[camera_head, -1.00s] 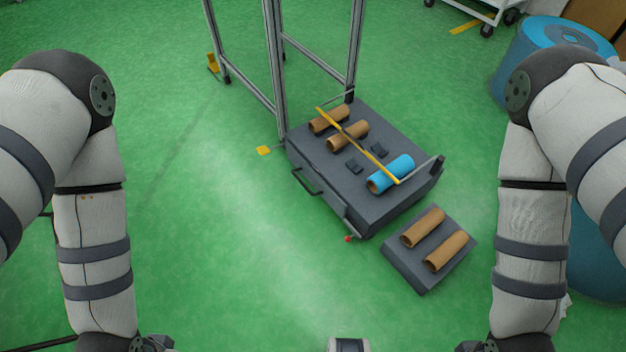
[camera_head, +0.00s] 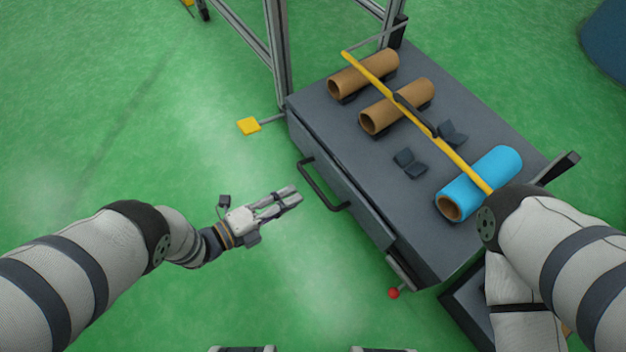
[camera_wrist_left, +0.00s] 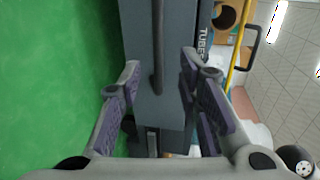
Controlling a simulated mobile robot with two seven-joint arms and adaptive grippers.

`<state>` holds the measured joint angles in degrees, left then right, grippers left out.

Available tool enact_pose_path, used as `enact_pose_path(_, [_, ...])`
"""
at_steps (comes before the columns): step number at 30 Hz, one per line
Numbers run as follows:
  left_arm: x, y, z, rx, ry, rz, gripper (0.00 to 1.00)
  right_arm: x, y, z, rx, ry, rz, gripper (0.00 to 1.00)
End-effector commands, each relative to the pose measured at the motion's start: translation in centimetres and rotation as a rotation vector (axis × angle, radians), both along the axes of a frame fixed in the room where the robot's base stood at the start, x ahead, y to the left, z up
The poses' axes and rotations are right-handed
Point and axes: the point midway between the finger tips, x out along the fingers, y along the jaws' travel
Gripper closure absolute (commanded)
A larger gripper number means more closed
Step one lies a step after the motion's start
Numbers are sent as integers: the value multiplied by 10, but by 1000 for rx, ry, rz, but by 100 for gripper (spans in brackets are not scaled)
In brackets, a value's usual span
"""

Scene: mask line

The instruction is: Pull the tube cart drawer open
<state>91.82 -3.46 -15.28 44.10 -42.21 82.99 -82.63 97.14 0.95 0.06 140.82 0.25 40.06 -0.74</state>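The dark grey tube cart (camera_head: 345,110) stands right of centre in the head view. Its drawer front (camera_head: 357,205) faces lower left and looks flush with the cart body. A black bar handle (camera_head: 321,188) is on it; the handle also shows in the left wrist view (camera_wrist_left: 157,45). My left gripper (camera_head: 296,196) is just left of the handle, apart from it and pointing at it. In the left wrist view its fingers (camera_wrist_left: 160,66) are open, with the handle lined up between them. My right gripper is out of view.
Brown tubes (camera_head: 363,75) and a blue tube (camera_head: 480,183) lie on the cart top under a yellow bar (camera_head: 418,117). A red knob (camera_head: 393,293) sticks out low at the cart's near corner. Green floor left of the cart is free.

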Motion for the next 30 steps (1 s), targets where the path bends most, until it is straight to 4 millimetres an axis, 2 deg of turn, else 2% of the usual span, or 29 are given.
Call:
enact_pose_path(3, [18,-25,-12,-2,3,1,68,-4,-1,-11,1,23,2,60])
enact_pose_path(9, [41,-56,-19,-1,4,2,68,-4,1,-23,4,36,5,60])
enact_pose_path(13, [47,-64,-19,1,5,4,68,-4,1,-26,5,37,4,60])
enact_pose_path(20, [49,-66,-18,1,5,5,68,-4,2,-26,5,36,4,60])
enact_pose_path(21, [49,-66,-18,1,6,5,71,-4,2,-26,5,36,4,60])
enact_pose_path(25, [49,-66,-18,1,6,5,100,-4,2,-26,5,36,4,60])
enact_pose_path(30, [48,-66,-18,1,6,5,100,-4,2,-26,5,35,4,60])
